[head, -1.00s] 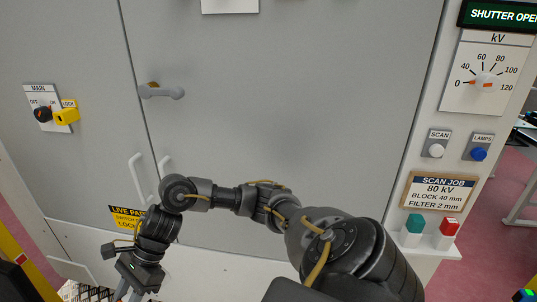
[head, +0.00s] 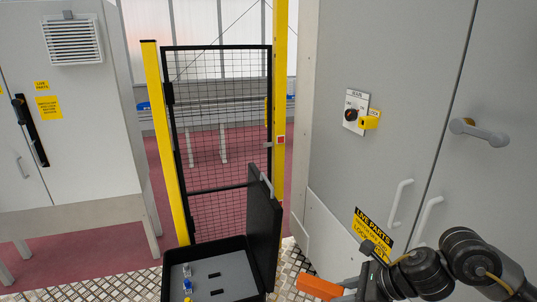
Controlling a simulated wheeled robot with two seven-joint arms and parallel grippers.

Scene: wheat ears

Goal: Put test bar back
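An orange bar (head: 318,287) shows at the bottom edge of the head view, right of the open case. I take it to be the test bar. My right gripper (head: 346,290), whose arm comes in from the right, has its fingers at the bar's right end and appears shut on it. The lower parts of the fingers are cut off by the frame. The open black case (head: 268,222) has its lid raised on the right. Its grey foam (head: 232,273) has two dark slots and a few small coloured items along the left. My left gripper is not in view.
A grey cabinet with a main switch (head: 354,113), a door handle (head: 480,132) and a warning sign (head: 374,231) stands on the right. A mesh gate (head: 222,125) between yellow posts (head: 165,140) is behind the case. Another grey cabinet (head: 70,140) is at left.

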